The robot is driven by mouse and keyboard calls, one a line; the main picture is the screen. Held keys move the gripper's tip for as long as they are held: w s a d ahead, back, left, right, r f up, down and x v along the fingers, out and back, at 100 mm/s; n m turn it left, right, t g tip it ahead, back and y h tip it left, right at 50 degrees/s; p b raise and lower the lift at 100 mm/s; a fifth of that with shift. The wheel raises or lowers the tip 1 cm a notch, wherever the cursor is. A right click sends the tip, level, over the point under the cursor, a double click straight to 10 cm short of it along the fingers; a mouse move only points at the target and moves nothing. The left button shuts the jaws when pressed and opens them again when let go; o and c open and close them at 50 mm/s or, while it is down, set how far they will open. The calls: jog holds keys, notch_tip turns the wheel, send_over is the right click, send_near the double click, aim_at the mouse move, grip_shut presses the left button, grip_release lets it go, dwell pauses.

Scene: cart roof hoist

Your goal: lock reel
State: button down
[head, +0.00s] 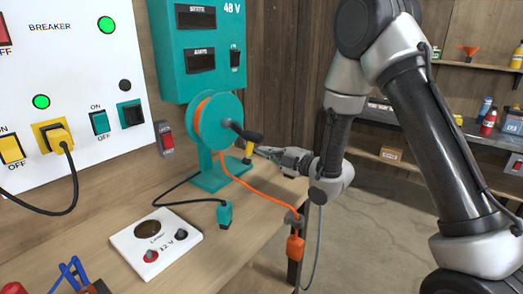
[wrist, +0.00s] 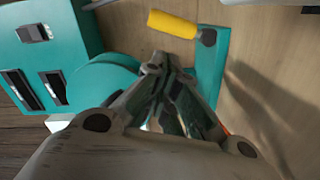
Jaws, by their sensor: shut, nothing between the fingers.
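The reel (head: 217,122) is a teal drum with orange cable on a teal stand (head: 222,176) on the workbench. A dark crank arm with a black knob (head: 247,136) sticks out from its hub. A yellow handle (head: 248,149) sits just below the knob; in the wrist view the yellow handle (wrist: 172,24) lies sideways at the stand's end. My gripper (head: 264,151) is beside the yellow handle, shut and empty. In the wrist view, my gripper's fingertips (wrist: 160,66) are together, a little apart from the handle. The drum (wrist: 98,82) is partly hidden behind my gripper there.
The orange cable runs to an orange plug (head: 295,246) at the bench edge. A teal connector (head: 224,214) and a white 12 V panel (head: 157,242) lie on the bench. A teal 48 V box (head: 203,88) and a white breaker panel (head: 70,90) stand behind.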

aim_at(249, 149)
jog(key=x, duration=0.8)
jog(key=shift+a, duration=0.2)
jog(key=shift+w, duration=0.15)
jog(key=shift+w+d+m, duration=0.8)
jog(key=shift+w+d, duration=0.25)
jog(key=shift+w, duration=0.3)
jog(key=shift+d, duration=0.1)
